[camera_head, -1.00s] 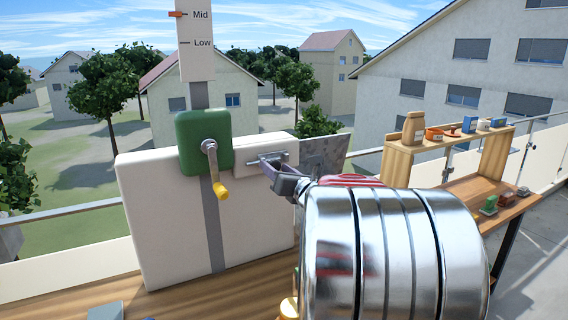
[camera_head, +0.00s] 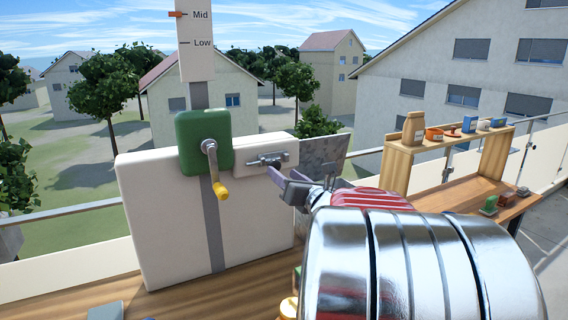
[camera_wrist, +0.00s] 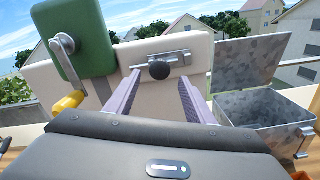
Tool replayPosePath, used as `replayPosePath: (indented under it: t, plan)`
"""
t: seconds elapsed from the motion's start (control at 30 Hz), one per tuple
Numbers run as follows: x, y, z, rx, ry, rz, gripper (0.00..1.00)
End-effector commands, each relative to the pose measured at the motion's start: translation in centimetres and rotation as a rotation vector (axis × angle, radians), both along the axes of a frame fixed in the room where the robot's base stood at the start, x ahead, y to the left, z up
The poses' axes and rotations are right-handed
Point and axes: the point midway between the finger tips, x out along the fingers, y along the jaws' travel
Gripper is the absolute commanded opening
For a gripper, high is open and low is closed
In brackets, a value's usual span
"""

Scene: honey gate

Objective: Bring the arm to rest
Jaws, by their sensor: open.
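My gripper (camera_head: 283,181) is open and empty in the head view, just to the right of and below the metal latch (camera_head: 266,161) on the white panel (camera_head: 150,215). In the wrist view its two purple-grey fingers (camera_wrist: 158,100) stand apart, with the latch's dark round knob (camera_wrist: 159,69) seen beyond and between them. Nothing is between the fingertips, and they look apart from the knob. My large silver arm link hides the bench at the lower right of the head view.
A green crank box (camera_head: 204,142) with a yellow-handled crank (camera_head: 221,190) sits left of the latch. An open grey metal box (camera_wrist: 262,105) stands right of the fingers. A wooden shelf (camera_head: 398,165) with jars and small items is at the right.

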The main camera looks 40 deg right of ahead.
Motion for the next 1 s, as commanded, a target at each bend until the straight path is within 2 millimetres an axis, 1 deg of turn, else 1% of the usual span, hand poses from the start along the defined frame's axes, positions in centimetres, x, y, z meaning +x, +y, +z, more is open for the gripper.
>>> replayPosePath:
  t: [0.53, 0.73, 0.77, 0.87, 1.0]
  plan:
    - [0.0, 0.0, 0.0, -0.003, 0.002, 0.000, 0.49]
    - [0.1, 0.2, -0.1, -0.076, 0.028, 0.008, 0.49]
    - [0.1, 0.4, -0.3, -0.105, 0.045, 0.017, 0.49]
    - [0.3, 1.6, -1.7, -0.214, 0.122, 0.069, 0.49]
    - [0.3, 3.9, -4.5, -0.382, 0.244, 0.170, 0.49]
